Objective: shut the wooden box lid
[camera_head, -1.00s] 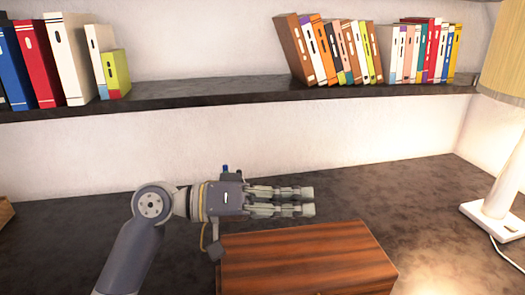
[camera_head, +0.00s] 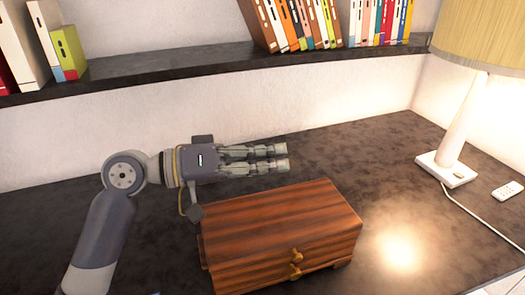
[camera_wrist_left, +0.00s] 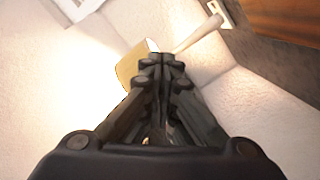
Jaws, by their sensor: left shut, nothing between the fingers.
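The wooden box (camera_head: 270,220), reddish-brown with striped grain, stands on the dark desk, low in the middle of the head view. Its lid lies flat on top, with no gap visible along the front. Brass clasp parts (camera_head: 296,262) show on its front. My left gripper (camera_head: 282,158) is shut and empty, pointing right just beyond the far edge of the box in the picture. The fingers appear apart from the lid. The left wrist view shows the shut fingers (camera_wrist_left: 160,62) but not clearly the box. My right gripper is not in view.
A lit lamp (camera_head: 455,135) stands at the right, with a cord and a white remote (camera_head: 507,190) beside it. A dark shelf (camera_head: 200,83) with rows of books runs along the wall above. The desk (camera_head: 390,185) is clear between box and lamp.

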